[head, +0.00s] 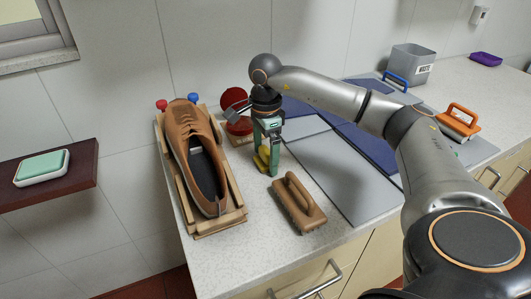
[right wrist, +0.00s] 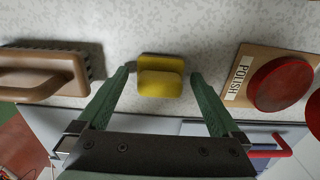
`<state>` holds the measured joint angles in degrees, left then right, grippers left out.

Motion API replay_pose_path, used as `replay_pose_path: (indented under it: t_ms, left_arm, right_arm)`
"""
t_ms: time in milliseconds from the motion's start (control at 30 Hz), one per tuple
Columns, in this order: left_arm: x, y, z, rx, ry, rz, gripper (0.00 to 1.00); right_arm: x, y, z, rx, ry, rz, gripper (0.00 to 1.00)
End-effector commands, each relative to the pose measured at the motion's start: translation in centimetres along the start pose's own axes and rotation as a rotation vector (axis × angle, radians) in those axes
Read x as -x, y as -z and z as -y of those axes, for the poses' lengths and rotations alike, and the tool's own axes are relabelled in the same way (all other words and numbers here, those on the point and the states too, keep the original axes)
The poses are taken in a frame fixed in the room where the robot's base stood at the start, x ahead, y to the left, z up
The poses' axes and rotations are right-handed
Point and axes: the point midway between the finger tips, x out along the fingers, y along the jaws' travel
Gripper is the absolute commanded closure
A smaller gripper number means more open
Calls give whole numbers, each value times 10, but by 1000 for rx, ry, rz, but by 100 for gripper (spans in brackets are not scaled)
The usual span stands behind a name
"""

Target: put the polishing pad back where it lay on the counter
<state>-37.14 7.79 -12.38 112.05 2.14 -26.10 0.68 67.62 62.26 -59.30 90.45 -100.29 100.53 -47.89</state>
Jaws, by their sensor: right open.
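The yellow polishing pad (head: 263,155) lies on the counter between the shoe stand and the brown brush, partly hidden by my right gripper in the head view. In the right wrist view the pad (right wrist: 160,83) sits on the speckled counter, with a raised yellow grip on its base. My right gripper (head: 269,164) is over it, pointing down, with green fingers. In the right wrist view the right gripper (right wrist: 160,76) is open, with a finger on each side of the pad and a visible gap on both sides. My left gripper is not in view.
A brown brush (head: 300,203) lies to the right, near the front edge. A brown shoe (head: 195,150) on a wooden stand (head: 233,217) is to the left. Red polish tins (right wrist: 283,84) stand close by on a labelled board (right wrist: 236,92). Grey and blue panels (head: 345,170) cover the counter's middle.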

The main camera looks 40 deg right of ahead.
Motion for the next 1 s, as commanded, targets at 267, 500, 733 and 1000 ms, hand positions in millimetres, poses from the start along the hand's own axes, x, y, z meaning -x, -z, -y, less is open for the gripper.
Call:
replay_pose_path:
  t_ms: [267,500,733,1000]
  left_arm:
    - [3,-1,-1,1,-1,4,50]
    - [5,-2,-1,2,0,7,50]
    - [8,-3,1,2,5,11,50]
    - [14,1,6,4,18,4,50]
  right_arm:
    - [7,0,0,0,1,1,0]
    - [51,-1,1,0,5,2,0]
    - [98,-1,1,1,4,3,0]
    - [124,0,0,0,0,0,0]
